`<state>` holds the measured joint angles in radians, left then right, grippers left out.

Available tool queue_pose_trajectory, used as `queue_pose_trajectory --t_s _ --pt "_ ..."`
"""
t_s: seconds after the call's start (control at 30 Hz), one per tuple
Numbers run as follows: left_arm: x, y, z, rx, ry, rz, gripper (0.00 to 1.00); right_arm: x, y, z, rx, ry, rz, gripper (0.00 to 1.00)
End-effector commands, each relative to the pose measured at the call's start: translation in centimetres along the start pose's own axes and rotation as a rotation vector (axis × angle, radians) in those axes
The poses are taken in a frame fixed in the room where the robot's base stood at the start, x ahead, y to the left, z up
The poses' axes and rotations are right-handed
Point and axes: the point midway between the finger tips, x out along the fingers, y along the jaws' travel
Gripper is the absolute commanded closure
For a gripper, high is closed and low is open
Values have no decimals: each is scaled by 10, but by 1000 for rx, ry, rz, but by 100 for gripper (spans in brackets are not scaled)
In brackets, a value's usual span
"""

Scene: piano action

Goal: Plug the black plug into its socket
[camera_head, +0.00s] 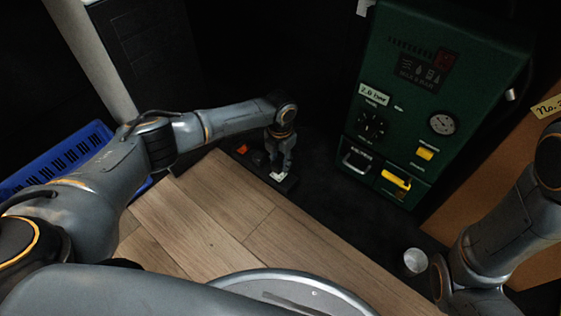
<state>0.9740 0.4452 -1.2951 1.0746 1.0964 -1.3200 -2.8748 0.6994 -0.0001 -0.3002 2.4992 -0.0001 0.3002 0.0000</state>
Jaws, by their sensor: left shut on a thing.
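My left gripper (281,160) points down beyond the far edge of the wood-plank floor. It is shut on a small dark thing, most likely the black plug, mostly hidden between its fingers. Right below the fingertips is a flat dark block (288,184) with a small white patch (277,176). This may be the socket; whether the plug touches it or sits in it is too small to tell. My right arm comes in at the right edge, and the state of its gripper (438,277) cannot be made out.
An orange piece (242,149) lies left of my left gripper. A green machine (430,100) with dials and a yellow handle stands at the back right. A metal cup (415,260) stands near my right arm. A blue crate-like object (60,160) is at the left.

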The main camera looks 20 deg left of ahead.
Motion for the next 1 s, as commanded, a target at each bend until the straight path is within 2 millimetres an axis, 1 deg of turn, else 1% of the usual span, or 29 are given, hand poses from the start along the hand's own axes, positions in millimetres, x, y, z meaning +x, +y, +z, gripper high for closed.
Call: queue_pose_trajectory --t_s 0.27,0.8,1.0 --pt "0 0 0 0 0 0 95 0 0 0 0 0 0 60" --pt "12 -1 0 1 -1 -1 95 -6 -1 -2 0 0 0 60" --pt "12 0 0 1 -1 0 95 -6 -1 -2 0 1 0 60"
